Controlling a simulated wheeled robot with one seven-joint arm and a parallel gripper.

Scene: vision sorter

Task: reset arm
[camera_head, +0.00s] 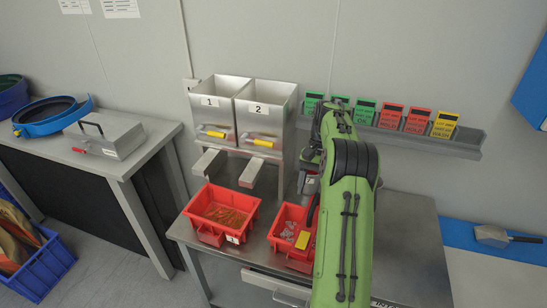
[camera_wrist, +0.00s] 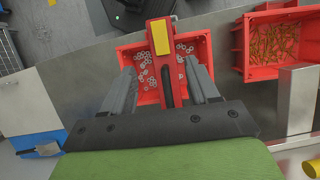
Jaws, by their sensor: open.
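My green arm (camera_head: 345,220) reaches down over the right part of the metal table and hides my gripper in the head view. In the wrist view my gripper (camera_wrist: 163,78) is open, its two grey fingers apart over a red bin (camera_wrist: 205,50) holding small metal rings. A red bar with a yellow label (camera_wrist: 161,37) lies between the fingers; I cannot tell whether they touch it. The same red bin (camera_head: 276,228) is partly hidden by my arm in the head view.
A second red bin (camera_head: 252,228) with orange-brown pieces stands to the left. Two metal hoppers (camera_head: 232,128) marked 1 and 2 stand behind. A shelf of coloured cards (camera_head: 470,152) is on the wall. A side bench (camera_head: 35,147) holds a metal case (camera_head: 105,140). The table's right part is clear.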

